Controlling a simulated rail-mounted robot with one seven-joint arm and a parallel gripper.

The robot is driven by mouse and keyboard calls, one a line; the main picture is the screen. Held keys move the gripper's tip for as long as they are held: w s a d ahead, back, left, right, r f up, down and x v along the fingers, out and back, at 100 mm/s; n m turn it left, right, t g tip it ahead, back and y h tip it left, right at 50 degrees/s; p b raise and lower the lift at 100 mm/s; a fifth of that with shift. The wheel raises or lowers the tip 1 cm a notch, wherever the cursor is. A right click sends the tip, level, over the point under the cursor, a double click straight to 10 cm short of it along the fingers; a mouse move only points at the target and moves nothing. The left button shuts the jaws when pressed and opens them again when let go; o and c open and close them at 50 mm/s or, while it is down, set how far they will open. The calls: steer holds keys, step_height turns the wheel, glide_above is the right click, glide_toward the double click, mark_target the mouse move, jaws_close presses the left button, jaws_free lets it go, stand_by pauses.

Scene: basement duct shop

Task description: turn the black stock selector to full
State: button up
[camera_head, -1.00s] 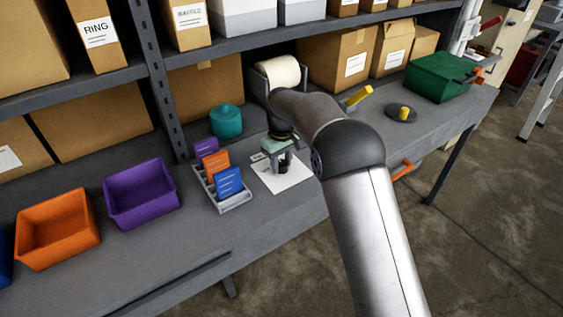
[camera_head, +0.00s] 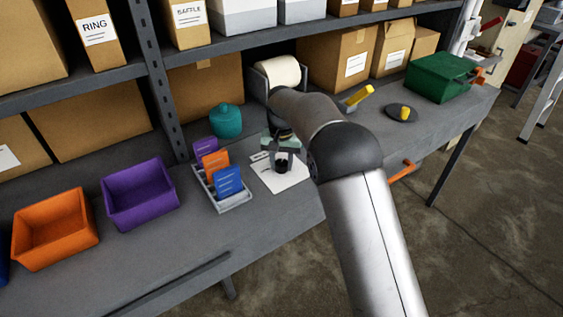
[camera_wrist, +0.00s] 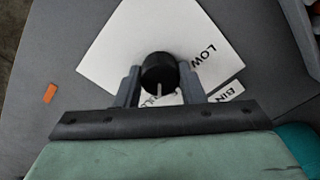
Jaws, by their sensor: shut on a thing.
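The black stock selector (camera_wrist: 158,68) is a round knob on a white label plate (camera_wrist: 112,55), seen from above in the wrist view. A pale pointer line on it points down the picture, toward a partly hidden word ending in "ULL". The word "LOW" is printed to the upper right of the knob. My gripper (camera_wrist: 160,76) has one finger on each side of the knob and is shut on it. In the head view my gripper (camera_head: 281,158) is over the white plate (camera_head: 291,180), with the dark knob (camera_head: 282,167) low between the fingers.
A card rack (camera_head: 235,203) stands left of the plate, with a teal jar (camera_head: 226,121) behind it. Purple (camera_head: 140,195) and orange (camera_head: 56,230) bins are further left. A yellow-knobbed dial (camera_head: 401,115), a yellow lever (camera_head: 359,95) and a green box (camera_head: 438,78) are to the right.

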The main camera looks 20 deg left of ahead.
mark_target(282, 162)
steer(key=shift+m, duration=1.1)
steer(key=shift+r, duration=0.1)
steer(key=o, duration=1)
step_height(282, 162, up, 17)
steer(key=shift+r+b, duration=0.15)
steer(key=shift+b, duration=0.15)
steer(key=shift+d, duration=0.1)
